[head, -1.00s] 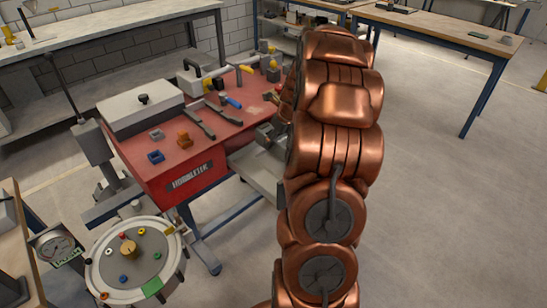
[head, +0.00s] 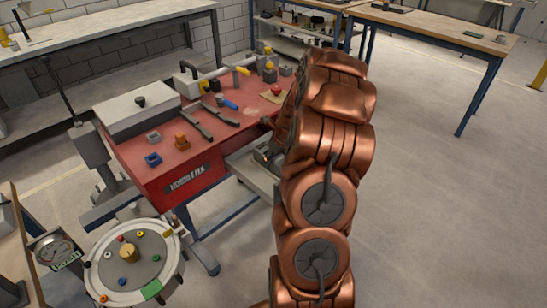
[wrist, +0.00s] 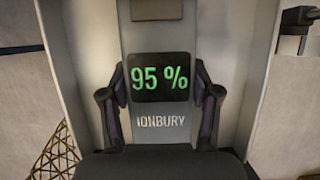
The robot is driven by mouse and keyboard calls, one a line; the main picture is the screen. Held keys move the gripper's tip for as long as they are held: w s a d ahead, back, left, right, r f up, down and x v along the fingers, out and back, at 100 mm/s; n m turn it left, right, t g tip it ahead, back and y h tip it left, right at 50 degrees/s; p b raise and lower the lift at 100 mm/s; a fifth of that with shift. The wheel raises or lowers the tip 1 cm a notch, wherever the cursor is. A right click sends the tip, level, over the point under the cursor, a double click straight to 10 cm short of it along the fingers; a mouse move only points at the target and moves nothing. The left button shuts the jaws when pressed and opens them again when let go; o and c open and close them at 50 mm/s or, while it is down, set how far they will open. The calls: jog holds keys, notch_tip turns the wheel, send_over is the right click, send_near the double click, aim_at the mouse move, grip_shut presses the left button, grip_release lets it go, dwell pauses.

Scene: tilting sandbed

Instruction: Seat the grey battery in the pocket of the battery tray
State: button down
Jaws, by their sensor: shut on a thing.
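The grey battery (wrist: 160,122) fills the middle of the wrist view, with a dark display reading 95 % and the word IONBURY below it. My gripper (wrist: 160,95) is shut on it, one dark finger pressed to each side. Pale grey surfaces with upright edges (wrist: 252,75) flank the battery on both sides; I cannot tell whether they are the pocket walls. In the head view, a light grey tray-like ledge (head: 247,172) sticks out beside the red bench. My arm hides most of the gripper and battery there, so contact with the tray is unclear.
The red bench (head: 160,182) carries a white lidded box (head: 138,108), a blue block (head: 153,159), an orange piece (head: 182,142) and several tools. A round dial stand (head: 135,272) is at the front left. Open floor lies to the right.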

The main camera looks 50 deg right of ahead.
jog(key=shift+c, duration=1.2)
grip_release()
jog(key=shift+f, duration=0.1)
jog(key=b+v, duration=0.1)
jog(key=v, duration=1.1)
jog(key=shift+a, duration=0.1)
jog(key=s+a+r+n+g+y, duration=0.1)
jog(key=s+a+r+n, duration=0.15)
jog(key=a+n, duration=0.85)
jog(key=s+a+r+n+g+y, duration=0.1)
jog(key=s+a+r+n+g, duration=0.35)
jog(key=a, duration=1.05)
jog(key=s+a+f+n+h, duration=0.1)
jog(key=s+a+n, duration=0.4)
jog(key=s+n, duration=0.4)
jog(key=s+a+f+n+h, duration=0.1)
jog(key=s+a+n, duration=0.5)
jog(key=s+n, duration=0.3)
jog(key=shift+s+n+g, duration=0.35)
jog(key=shift+n, duration=1)
